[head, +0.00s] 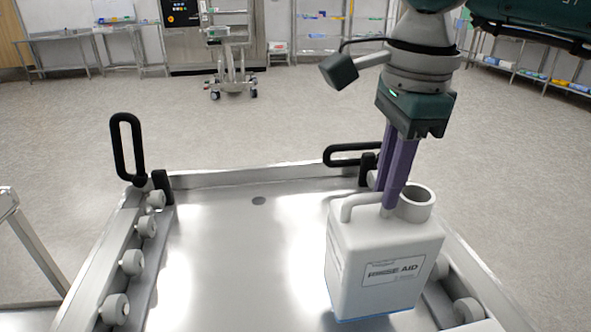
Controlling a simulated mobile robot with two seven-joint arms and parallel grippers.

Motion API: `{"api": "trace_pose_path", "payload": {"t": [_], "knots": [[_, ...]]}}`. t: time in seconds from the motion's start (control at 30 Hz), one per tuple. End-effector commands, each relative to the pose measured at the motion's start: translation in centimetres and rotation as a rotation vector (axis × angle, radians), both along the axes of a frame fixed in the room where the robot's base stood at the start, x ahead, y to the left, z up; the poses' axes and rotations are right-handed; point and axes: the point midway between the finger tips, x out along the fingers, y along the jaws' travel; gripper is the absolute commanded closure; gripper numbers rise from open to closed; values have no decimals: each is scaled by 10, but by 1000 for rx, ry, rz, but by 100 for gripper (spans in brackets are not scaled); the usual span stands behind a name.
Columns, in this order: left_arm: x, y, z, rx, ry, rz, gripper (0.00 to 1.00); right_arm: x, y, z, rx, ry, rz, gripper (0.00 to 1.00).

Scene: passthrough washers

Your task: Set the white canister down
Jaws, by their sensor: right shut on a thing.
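The white canister (375,262), labelled RINSE AID, is at the right side of the steel tray-like surface (235,255). It looks upright, with a round neck and a handle on top. My right gripper (391,208) comes down from above, its purple fingers shut on the canister at its handle. The fingertips are partly hidden by the handle. I cannot tell whether the canister's base touches the surface. My left gripper does not show.
Rollers line the left rail (131,262) and the right rail (468,308). The surface's middle and left are clear. A wheeled cart (231,60) and shelves are far behind on open floor.

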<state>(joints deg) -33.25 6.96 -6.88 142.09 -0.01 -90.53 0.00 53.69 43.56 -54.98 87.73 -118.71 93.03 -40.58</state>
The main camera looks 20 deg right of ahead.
Motion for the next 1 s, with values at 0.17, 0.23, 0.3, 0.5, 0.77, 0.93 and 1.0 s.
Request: {"api": "trace_pose_path", "payload": {"t": [0.17,0.23,0.3,0.5,0.77,0.93,1.0], "knots": [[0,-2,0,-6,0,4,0,-1,0,-22,0,4,0,100],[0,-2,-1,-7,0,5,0,-1,1,-33,1,4,0,100],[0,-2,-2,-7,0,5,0,0,0,-42,1,2,-1,100],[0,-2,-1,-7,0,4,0,0,0,-45,0,-2,1,100],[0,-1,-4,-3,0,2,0,0,0,-48,0,0,1,77],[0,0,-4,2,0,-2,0,0,0,-48,0,0,1,58],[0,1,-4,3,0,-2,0,0,0,-48,0,0,1,53]]}}
